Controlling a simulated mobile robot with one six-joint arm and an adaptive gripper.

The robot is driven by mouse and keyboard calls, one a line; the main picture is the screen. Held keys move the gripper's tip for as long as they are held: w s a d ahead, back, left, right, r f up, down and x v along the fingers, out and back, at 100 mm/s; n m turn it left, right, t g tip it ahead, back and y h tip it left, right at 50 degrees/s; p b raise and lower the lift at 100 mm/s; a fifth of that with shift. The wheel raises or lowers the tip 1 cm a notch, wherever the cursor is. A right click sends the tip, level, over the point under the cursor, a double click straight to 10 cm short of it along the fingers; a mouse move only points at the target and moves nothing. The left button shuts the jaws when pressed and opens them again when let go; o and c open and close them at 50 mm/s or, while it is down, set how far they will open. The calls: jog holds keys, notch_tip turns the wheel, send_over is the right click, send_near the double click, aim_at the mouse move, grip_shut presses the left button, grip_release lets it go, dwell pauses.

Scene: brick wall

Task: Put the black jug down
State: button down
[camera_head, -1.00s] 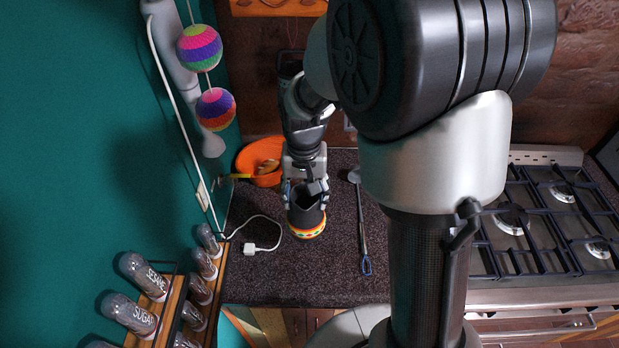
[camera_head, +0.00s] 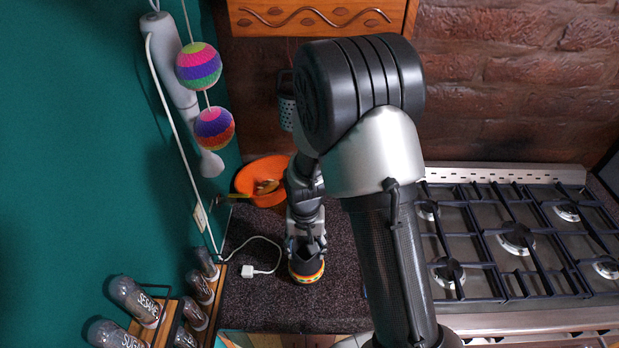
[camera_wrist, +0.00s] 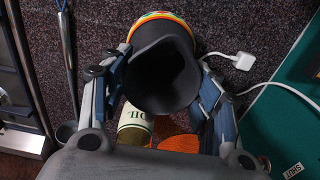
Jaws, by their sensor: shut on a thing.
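The black jug (camera_head: 305,262) has a band of orange, yellow and green around its base. It stands nearly upright at the dark speckled counter (camera_head: 262,302), right of a white plug. In the wrist view the jug's dark open mouth (camera_wrist: 163,75) faces the camera, with the fingers of my gripper (camera_wrist: 160,92) on either side. I cannot tell whether the jug's base touches the counter.
An orange bowl (camera_head: 262,180) sits behind, near the teal wall. A white plug with cord (camera_head: 247,271) lies left of the jug. A long utensil (camera_wrist: 68,45) lies beside it. Glass jars (camera_head: 135,300) stand front left; a gas hob (camera_head: 515,240) is right. An oil bottle (camera_wrist: 135,128) shows under my gripper.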

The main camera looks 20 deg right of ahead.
jog(key=shift+r, duration=0.1)
jog(key=shift+w+f+b, duration=0.2)
jog(key=shift+f+b, duration=0.4)
jog(key=shift+f, duration=0.1)
jog(key=c, duration=0.6)
grip_release()
jog(key=shift+o, duration=0.2)
jog(key=shift+r, duration=0.1)
